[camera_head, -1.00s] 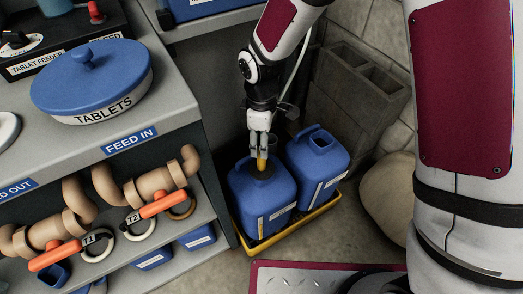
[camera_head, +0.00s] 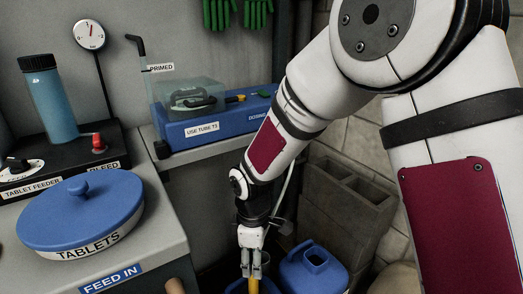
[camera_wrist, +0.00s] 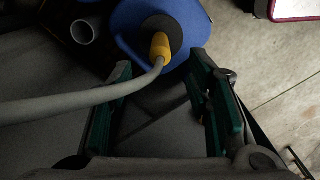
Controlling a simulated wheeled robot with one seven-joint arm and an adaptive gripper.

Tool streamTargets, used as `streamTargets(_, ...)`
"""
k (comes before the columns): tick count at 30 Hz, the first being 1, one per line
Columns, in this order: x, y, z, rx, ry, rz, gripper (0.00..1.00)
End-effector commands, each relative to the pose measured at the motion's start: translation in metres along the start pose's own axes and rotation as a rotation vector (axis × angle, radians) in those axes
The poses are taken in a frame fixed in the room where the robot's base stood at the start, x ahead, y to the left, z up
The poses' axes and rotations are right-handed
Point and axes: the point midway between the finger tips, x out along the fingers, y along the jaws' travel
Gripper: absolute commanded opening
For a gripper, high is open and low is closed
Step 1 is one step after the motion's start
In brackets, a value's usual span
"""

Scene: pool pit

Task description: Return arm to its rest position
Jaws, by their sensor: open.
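My gripper (camera_head: 251,268) is at the bottom of the head view, pointing down over a blue jug (camera_head: 236,287). In the wrist view its two green-padded fingers (camera_wrist: 160,68) stand apart, with nothing clamped between them. A yellow fitting (camera_wrist: 160,46) on the end of a grey hose (camera_wrist: 70,103) stands in the dark cap of the blue jug, just beyond the fingertips. The hose crosses the left finger in the wrist view. The fitting also shows below the fingers in the head view (camera_head: 253,286). Most of this jug is cut off in the head view.
A second blue jug (camera_head: 313,268) stands just right of the gripper. Grey concrete blocks (camera_head: 345,215) stand behind it. The counter at left carries a blue tablets lid (camera_head: 82,212), and a blue dosing unit (camera_head: 215,125) sits on a shelf behind my forearm.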

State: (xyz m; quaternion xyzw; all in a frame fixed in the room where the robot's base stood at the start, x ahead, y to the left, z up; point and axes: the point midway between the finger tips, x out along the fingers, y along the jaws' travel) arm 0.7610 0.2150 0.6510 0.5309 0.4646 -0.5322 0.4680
Motion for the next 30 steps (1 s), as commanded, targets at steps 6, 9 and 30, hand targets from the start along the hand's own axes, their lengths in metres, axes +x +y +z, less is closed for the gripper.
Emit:
streamTargets(6, -0.063, -0.005, 0.049, 0.192, -0.026, 0.035, 0.46)
streamTargets(9, -0.098, -0.017, 0.081, 0.324, -0.041, 0.05, 0.46)
streamTargets(30, -0.221, -0.196, 0.233, 1.202, -0.011, 0.05, 0.46)
